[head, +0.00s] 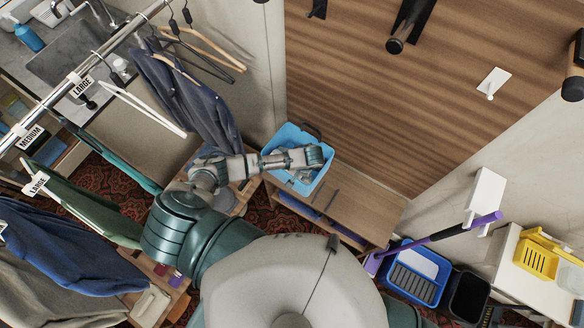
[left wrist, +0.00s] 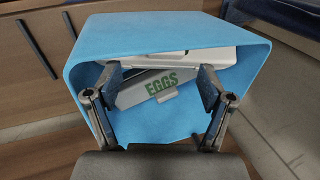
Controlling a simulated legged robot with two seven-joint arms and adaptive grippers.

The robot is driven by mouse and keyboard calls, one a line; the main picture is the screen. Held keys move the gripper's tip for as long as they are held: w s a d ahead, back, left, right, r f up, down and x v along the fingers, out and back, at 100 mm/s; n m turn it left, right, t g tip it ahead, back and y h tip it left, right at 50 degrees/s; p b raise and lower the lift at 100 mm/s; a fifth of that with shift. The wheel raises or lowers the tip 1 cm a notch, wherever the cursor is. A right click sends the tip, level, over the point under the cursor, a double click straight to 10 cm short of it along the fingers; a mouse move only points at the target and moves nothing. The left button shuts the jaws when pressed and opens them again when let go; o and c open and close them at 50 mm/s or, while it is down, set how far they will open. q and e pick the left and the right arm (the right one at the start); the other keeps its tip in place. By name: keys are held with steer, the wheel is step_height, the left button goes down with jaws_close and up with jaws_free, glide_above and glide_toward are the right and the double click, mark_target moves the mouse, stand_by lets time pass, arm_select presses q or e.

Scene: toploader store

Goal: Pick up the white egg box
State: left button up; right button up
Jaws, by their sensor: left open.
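The white egg box (left wrist: 150,90) shows in the left wrist view with green letters reading EGGS. It lies inside a blue bin (left wrist: 100,40), partly hidden by the bin wall and my fingers. My left gripper (left wrist: 160,88) is open, its two fingers apart on either side of the egg box at the bin opening. I cannot tell whether they touch it. My right gripper is not in view.
The wooden bench (head: 345,205) has bare top right of the bin. Hanging clothes (head: 190,100) and a rail are at the left. A wood-panelled wall (head: 370,100) rises behind.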

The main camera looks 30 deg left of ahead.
arm_select(q)
steer(key=x, duration=0.6)
steer(key=shift+s+a, duration=0.1)
steer(key=shift+a, duration=0.3)
steer(key=shift+r, duration=0.1)
jaws_close()
